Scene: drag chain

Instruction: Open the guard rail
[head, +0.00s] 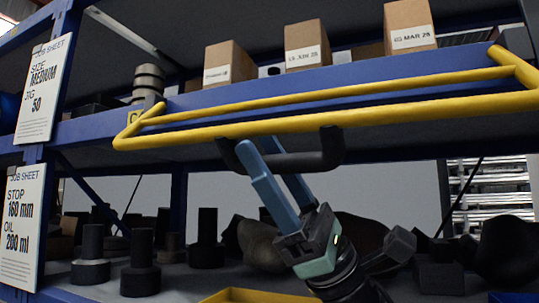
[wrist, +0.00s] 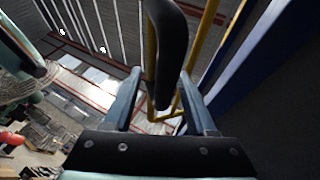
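The yellow guard rail (head: 330,121) runs along the front of the blue shelf, across the head view. A black handle (head: 312,161) hangs from the rail's lower bar. My gripper (head: 253,143) reaches up from below, at the left part of the handle. Its blue fingers are apart, one in front of the handle and one behind it. In the wrist view, the handle (wrist: 168,50) lies between the two fingertips (wrist: 160,85), with a gap visible on each side. The yellow rail (wrist: 203,40) shows beyond it.
Three cardboard boxes (head: 308,48) and a stack of round grey parts (head: 148,82) stand on the shelf behind the rail. Job sheets (head: 42,90) hang on the left post. Dark cylindrical parts (head: 140,262) and other dark objects crowd the lower shelf around my arm.

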